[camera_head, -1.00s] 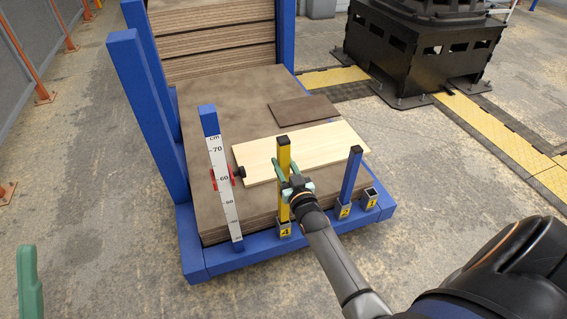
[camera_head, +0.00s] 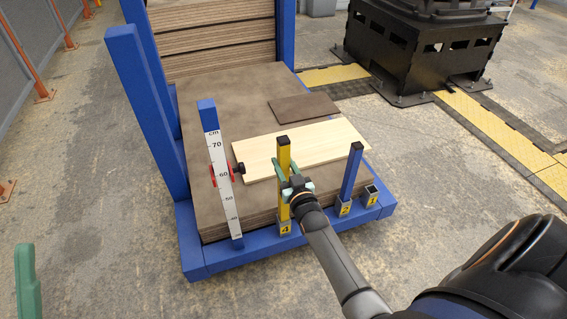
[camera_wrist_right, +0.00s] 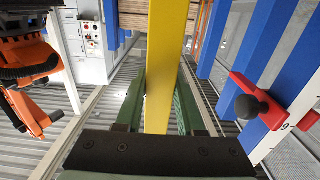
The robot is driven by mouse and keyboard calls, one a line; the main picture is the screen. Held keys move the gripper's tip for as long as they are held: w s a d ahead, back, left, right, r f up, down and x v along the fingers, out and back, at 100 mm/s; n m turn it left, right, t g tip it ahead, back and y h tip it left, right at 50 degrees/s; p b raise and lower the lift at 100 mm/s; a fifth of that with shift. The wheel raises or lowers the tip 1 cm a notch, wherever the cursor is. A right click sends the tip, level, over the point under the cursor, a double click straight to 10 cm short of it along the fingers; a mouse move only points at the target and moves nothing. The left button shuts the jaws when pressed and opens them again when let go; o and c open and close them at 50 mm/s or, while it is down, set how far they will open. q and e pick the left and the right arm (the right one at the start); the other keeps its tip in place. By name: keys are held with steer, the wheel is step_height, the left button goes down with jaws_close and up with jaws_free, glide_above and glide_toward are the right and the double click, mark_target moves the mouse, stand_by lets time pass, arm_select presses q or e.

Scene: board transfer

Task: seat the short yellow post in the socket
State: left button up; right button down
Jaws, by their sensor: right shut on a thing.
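The yellow post (camera_head: 284,155) stands upright with a black cap at the front edge of the blue pallet frame. My right gripper (camera_head: 288,181) is shut on it, and green fingers clasp it in the right wrist view, where the post (camera_wrist_right: 166,70) runs up between them. Its lower end meets the socket labelled 4 (camera_head: 285,228); how deep it sits I cannot tell. A blue post (camera_head: 351,172) stands in the socket labelled 2 (camera_head: 344,209). The socket labelled 1 (camera_head: 371,196) has no post. A green finger of my left gripper (camera_head: 27,283) shows at the left edge; its opening is hidden.
A blue upright with a white scale (camera_head: 216,165) and red slider stands left of the yellow post. A pale board (camera_head: 318,145) and a small dark board (camera_head: 304,109) lie on the brown board stack (camera_head: 205,135). The floor to the left is clear.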

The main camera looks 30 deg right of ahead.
steer(key=shift+f+b, duration=2.4)
steer(key=shift+f, duration=0.7)
steer(key=shift+s+a+f+b, duration=0.15)
steer(key=shift+a+f+b, duration=0.1)
steer(key=shift+f+b, duration=0.65)
steer(key=shift+a+f+b, duration=0.1)
steer(key=shift+f+b, duration=0.05)
steer(key=shift+b, duration=0.55)
steer(key=shift+w+d+r+p, duration=0.1)
steer(key=shift+d+r+p, duration=0.1)
steer(key=shift+r+p, duration=1.35)
steer(key=shift+w+d+r+p, duration=0.15)
steer(key=shift+r+p, duration=1)
steer(key=shift+p, duration=0.8)
steer(key=shift+p, duration=0.35)
